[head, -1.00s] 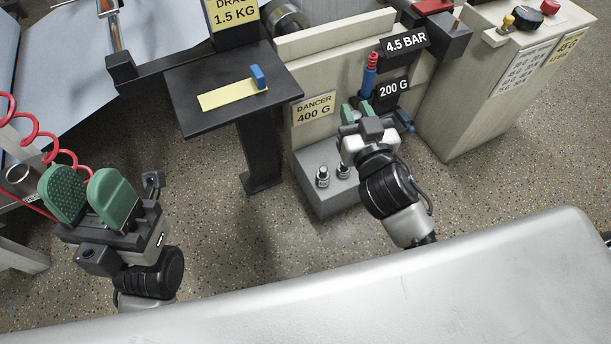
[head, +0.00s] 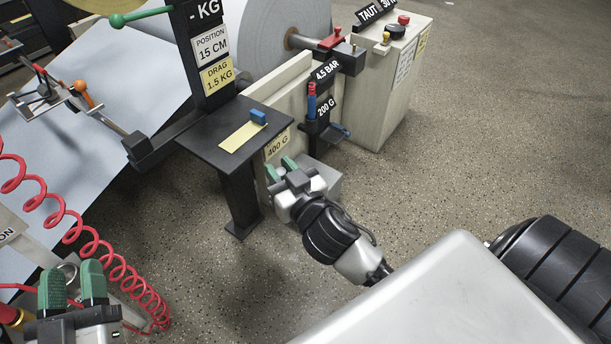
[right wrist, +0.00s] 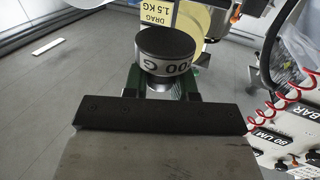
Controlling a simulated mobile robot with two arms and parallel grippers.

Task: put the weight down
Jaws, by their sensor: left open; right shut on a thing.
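The weight (right wrist: 166,52) is a short dark-topped cylinder with a pale band reading "00 G", its first digit unclear. In the right wrist view it sits between the green fingers of my right gripper (right wrist: 163,85), which is shut on it. My left gripper (head: 73,284) is open and empty at the lower left, near the red coiled hose.
A black stand (head: 205,140) holds a yellow strip (head: 243,136) and a blue block (head: 258,117). A red coiled hose (head: 105,255) hangs at left. Floor on the right is clear.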

